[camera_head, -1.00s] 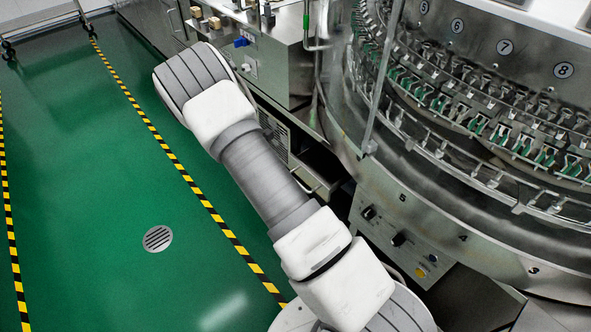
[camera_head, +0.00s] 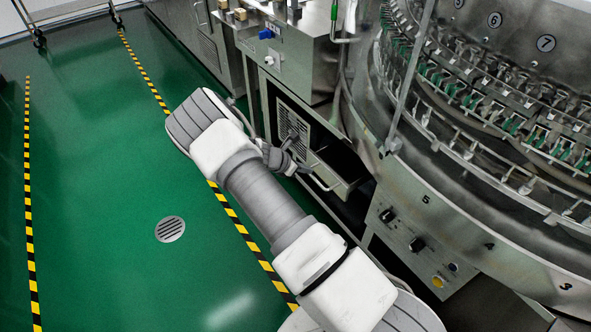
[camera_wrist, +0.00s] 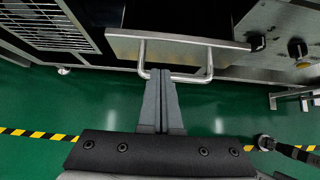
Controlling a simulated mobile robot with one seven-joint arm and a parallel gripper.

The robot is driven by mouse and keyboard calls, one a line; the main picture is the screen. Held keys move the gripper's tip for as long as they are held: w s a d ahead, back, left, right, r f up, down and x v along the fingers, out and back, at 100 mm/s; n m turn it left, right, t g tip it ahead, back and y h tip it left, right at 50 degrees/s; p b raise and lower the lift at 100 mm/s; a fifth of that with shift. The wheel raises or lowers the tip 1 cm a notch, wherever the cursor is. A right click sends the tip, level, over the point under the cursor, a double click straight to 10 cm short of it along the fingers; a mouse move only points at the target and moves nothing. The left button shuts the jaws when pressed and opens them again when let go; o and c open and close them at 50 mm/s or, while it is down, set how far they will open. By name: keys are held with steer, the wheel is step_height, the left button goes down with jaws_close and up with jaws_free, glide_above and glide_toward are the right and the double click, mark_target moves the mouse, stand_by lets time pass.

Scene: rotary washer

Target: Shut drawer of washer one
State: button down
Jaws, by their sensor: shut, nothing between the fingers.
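The drawer (camera_head: 343,172) of the washer is a metal box standing out from a dark opening under the machine, so it is open. Its bar handle (camera_head: 322,181) faces the green floor. In the wrist view the drawer front (camera_wrist: 180,48) spans the upper middle, with the U-shaped handle (camera_wrist: 192,80) below it. My gripper (camera_wrist: 163,73) is shut and empty, its fingertips overlapping the handle's bar in that view; I cannot tell whether they touch. In the head view my gripper (camera_head: 303,169) shows beside the handle, partly hidden by my arm.
The round washer (camera_head: 480,130) with racks fills the right. A control panel (camera_head: 415,245) with knobs is right of the drawer. A vented cabinet (camera_head: 292,125) stands left of it. The green floor (camera_head: 110,200) with striped tape is clear, apart from a drain (camera_head: 170,229).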

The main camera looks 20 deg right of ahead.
mark_target(321, 166)
steer(key=shift+w+d+r+b, duration=0.15)
steer(key=shift+w+d, duration=0.15)
steer(key=shift+d, duration=0.55)
steer(key=shift+w+d+r+b, duration=0.15)
steer(key=shift+w+d, duration=0.1)
steer(key=shift+d, duration=0.55)
steer(key=shift+f, duration=0.1)
steer(key=w+d, duration=0.1)
steer(key=d, duration=0.2)
steer(key=w+d, duration=0.1)
steer(key=d, duration=0.2)
steer(key=w+d, duration=0.1)
steer(key=d, duration=0.2)
steer(key=shift+d, duration=0.3)
